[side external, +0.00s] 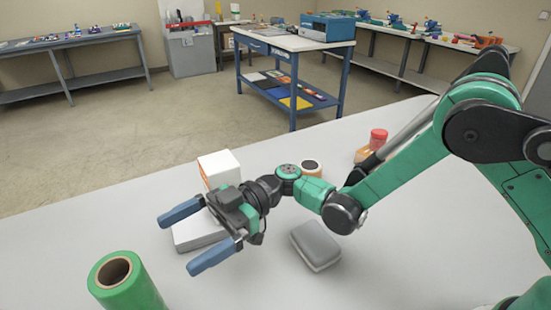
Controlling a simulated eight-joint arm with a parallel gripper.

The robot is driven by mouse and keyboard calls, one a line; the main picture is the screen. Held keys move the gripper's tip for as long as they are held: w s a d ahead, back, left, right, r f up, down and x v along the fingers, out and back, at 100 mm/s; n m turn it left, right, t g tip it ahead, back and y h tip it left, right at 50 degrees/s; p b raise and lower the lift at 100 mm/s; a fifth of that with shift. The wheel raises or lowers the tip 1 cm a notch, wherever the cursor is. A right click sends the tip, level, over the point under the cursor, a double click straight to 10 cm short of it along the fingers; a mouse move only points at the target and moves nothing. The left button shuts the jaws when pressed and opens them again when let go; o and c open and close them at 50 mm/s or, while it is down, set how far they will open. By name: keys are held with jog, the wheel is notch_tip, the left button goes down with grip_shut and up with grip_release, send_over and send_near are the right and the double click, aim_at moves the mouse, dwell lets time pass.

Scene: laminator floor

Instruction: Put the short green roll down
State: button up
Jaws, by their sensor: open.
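The short green roll (128,285) stands upright on the white table at the lower left, its open core facing up and its lower part cut off by the picture's bottom edge. My gripper (186,240) is to the right of the roll and above the table. Its two blue fingers are spread apart and point left, with nothing between them. The roll is apart from the fingers in this view.
A white and orange box (219,169) stands behind my gripper, with a flat white block (196,232) beneath it. A grey case (316,246) lies to the right. A small orange roll (312,168) and a red item (378,138) stand farther back. The left tabletop is clear.

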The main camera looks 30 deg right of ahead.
jog(key=s+d+r+m+t+h, duration=0.1)
jog(key=d+m+t+h, duration=0.4)
jog(key=d, duration=0.9)
jog(key=s+d+r+m+t+h, duration=0.1)
jog(key=s+d+m+t+h, duration=0.3)
jog(key=d+m+h, duration=0.8)
jog(key=d+m+t, duration=0.1)
jog(key=d+m, duration=0.1)
jog(key=m, duration=0.1)
jog(key=shift+d+r+t+h, duration=0.2)
jog(key=shift+d+t+h, duration=0.1)
jog(key=shift+d, duration=0.1)
